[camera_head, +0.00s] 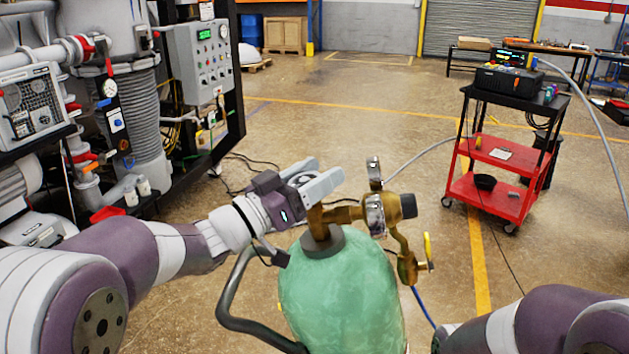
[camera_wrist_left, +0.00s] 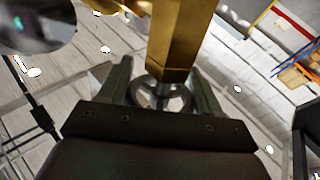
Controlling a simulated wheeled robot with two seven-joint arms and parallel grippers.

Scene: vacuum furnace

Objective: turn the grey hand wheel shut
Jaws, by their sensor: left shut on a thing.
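The green gas cylinder (camera_head: 345,295) stands upright in front of me with a brass valve (camera_head: 342,214) on top. The grey hand wheel (camera_wrist_left: 178,98) sits at the end of the brass valve body in the left wrist view, between the two fingers. In the head view the fingers largely hide it. My left gripper (camera_head: 324,176) is shut on the hand wheel, one finger on each side, and it also shows in the left wrist view (camera_wrist_left: 160,84). Part of my right arm enters at the lower right; its gripper is out of view.
A regulator with a gauge (camera_head: 375,214) and a yellow-handled fitting (camera_head: 410,266) is attached to the valve's right. A dark curved handle (camera_head: 232,300) is left of the cylinder. A red cart (camera_head: 490,190) stands back right, the furnace control box (camera_head: 203,62) back left. Floor between is open.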

